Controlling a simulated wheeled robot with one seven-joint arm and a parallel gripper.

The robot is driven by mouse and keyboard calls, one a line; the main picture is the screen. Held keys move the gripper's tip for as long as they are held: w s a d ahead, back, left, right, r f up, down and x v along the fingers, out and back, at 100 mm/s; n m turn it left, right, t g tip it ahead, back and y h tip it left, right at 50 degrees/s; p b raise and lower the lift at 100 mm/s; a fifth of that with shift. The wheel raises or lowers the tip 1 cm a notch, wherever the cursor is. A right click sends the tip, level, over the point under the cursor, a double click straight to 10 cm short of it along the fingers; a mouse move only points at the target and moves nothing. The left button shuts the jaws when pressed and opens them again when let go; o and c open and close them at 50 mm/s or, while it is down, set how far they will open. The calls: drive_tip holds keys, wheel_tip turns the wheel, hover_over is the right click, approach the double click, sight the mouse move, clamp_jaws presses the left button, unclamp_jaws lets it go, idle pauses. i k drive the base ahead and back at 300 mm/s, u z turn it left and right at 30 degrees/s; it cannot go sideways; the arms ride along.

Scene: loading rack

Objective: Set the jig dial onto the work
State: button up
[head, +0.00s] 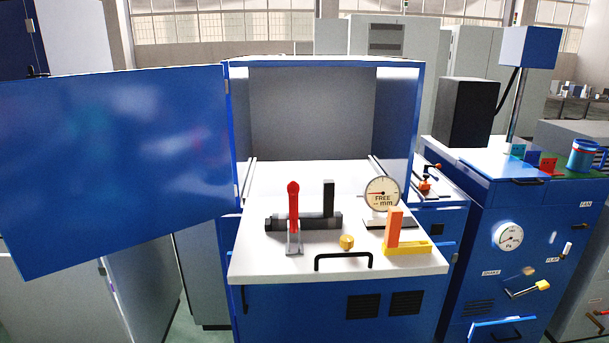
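A round cream dial (382,193) marked "FREE mm", with a red needle, stands upright at the right of a white pull-out tray (262,266). A dark flat base (405,222) lies under it. Left of it, a dark grey bar-shaped fixture (329,221) with an upright black block lies across the tray. A red-handled lever (293,205) on a grey foot stands upright in front of that fixture. I cannot tell for sure which part is the work. The dial stands apart from the dark fixture. My gripper is not in view.
A yellow knob (347,242) and an orange upright on a yellow base (407,246) stand at the tray's front right. A black handle (343,259) is on its front edge. A blue door (115,165) swings open at left. A blue cabinet (478,236) stands at right.

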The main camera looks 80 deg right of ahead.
sight(379, 192)
drive_tip(key=u, duration=0.45)
drive_tip(key=i, duration=1.25)
drive_tip(key=z, duration=4.2)
drive_tip(key=i, duration=0.35)
drive_tip(key=z, duration=0.1)
